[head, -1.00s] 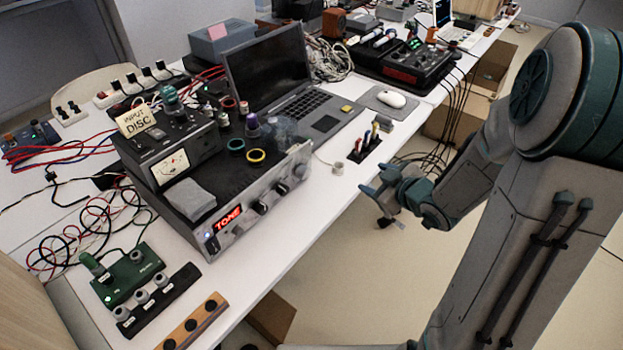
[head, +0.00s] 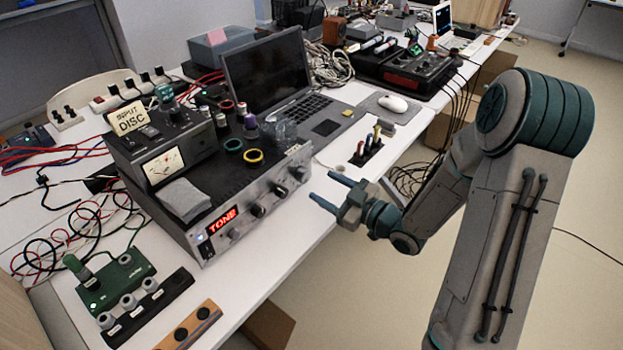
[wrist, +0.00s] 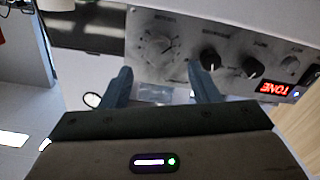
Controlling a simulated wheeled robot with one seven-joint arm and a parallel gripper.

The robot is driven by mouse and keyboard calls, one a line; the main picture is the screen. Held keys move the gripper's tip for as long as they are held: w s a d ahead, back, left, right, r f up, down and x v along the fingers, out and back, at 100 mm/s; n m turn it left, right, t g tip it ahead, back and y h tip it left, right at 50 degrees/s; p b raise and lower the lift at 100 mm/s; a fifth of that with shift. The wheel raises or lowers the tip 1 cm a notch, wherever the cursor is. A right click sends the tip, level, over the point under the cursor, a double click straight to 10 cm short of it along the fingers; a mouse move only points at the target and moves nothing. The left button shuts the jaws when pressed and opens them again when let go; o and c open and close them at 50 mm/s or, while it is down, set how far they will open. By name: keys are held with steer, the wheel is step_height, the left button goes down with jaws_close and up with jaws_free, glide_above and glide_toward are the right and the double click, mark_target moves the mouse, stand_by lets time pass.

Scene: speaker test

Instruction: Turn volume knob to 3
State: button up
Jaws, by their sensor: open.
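A grey amplifier front panel (head: 270,208) carries a row of knobs and a red display (head: 222,219) reading TONE. At its right end is a knob (head: 299,174), then dark knobs (head: 258,210) toward the display. In the wrist view the panel appears upside down, with a pale knob on a marked dial (wrist: 158,44) and two black knobs (wrist: 210,60) beside it. The labels are too blurred to read, so I cannot tell which is volume. My gripper (head: 324,187) is open and empty, in front of the panel's right part, apart from it. Its fingers (wrist: 162,88) point toward the dial.
Rings, spools and a grey cloth (head: 184,199) lie on the amplifier. A laptop (head: 285,88) stands behind it. A small black holder (head: 366,153) with coloured-handled items sits near the table edge right of it. The floor in front of the table is clear near my gripper.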

mark_target(307, 177)
steer(key=shift+x, duration=2.75)
steer(key=c, duration=1)
